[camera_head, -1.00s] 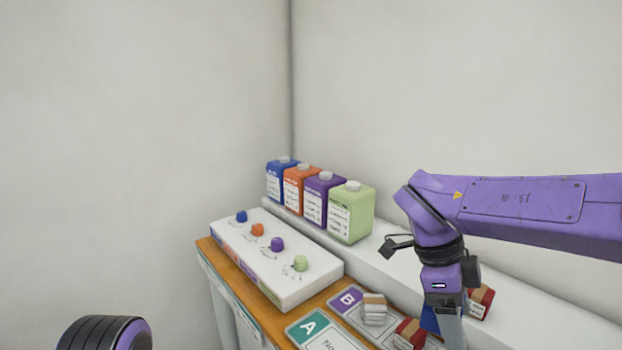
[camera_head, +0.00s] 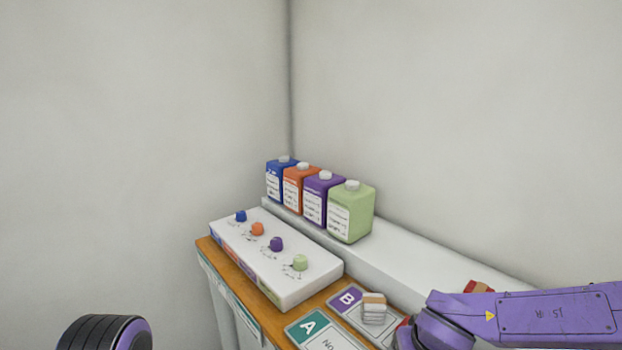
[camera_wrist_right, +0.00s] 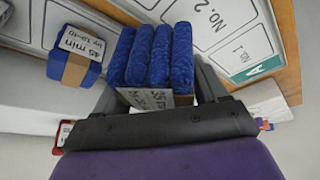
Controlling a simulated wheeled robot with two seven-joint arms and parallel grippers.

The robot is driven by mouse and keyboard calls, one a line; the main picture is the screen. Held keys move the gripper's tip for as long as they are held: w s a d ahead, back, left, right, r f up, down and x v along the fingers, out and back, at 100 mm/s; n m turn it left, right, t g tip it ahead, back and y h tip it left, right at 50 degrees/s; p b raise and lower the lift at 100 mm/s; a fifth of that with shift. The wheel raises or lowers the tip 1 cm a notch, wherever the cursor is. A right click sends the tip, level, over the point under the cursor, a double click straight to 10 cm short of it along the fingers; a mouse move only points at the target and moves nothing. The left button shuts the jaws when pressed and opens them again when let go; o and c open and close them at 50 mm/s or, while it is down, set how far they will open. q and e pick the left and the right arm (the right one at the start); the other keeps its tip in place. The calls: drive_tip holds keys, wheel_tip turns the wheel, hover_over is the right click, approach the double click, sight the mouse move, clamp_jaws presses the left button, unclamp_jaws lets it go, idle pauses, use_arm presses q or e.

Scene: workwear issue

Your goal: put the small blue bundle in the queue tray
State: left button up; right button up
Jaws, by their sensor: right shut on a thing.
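My right gripper (camera_wrist_right: 158,82) is shut on a blue bundle (camera_wrist_right: 150,52) of several folded or rolled pieces with a paper band and a label. A second blue bundle (camera_wrist_right: 74,52), with a brown band and a "45 min" label, lies just left of it in the wrist view, apart from the gripper. I cannot make out which surface is the queue tray. My left gripper is out of view.
A white bundle (camera_head: 374,310) sits by card B. A red bundle (camera_head: 478,286) is near my arm. A knob panel (camera_head: 285,280) and several coloured jugs (camera_head: 350,212) stand behind.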

drive_tip(key=shift+s+d+f, duration=0.1)
drive_tip(key=shift+s+f, duration=0.45)
drive_tip(key=shift+f, duration=0.35)
drive_tip(key=s+a+r+n+y, duration=0.1)
drive_tip(key=s+a+n, duration=0.1)
drive_tip(key=a+n, duration=0.2)
drive_tip(key=s+a+r+n+y, duration=0.1)
drive_tip(key=s+a+n+y, duration=0.1)
drive_tip(key=a, duration=0.7)
drive_tip(key=shift+r+n+g, duration=0.4)
drive_tip(key=shift+n, duration=0.5)
drive_tip(key=d+r+m, duration=0.1)
drive_tip(key=s+d+r+m, duration=0.1)
drive_tip(key=r, duration=0.1)
drive_tip(key=s+d+r+m+h, duration=0.1)
drive_tip(key=d, duration=0.1)
drive_tip(key=shift+r+t, duration=0.3)
drive_tip(key=shift+r, duration=0.1)
drive_tip(key=w+a+m, duration=0.1)
drive_tip(key=w+a, duration=0.1)
drive_tip(key=a, duration=0.1)
drive_tip(key=w+a+m+h, duration=0.1)
drive_tip(key=w+a+m, duration=0.1)
drive_tip(key=w+a, duration=0.1)
drive_tip(key=w+a+m+h, duration=0.1)
drive_tip(key=w+a, duration=0.1)
drive_tip(key=a, duration=0.2)
drive_tip(key=shift+w+a+m, duration=0.35)
drive_tip(key=shift+w+m, duration=0.05)
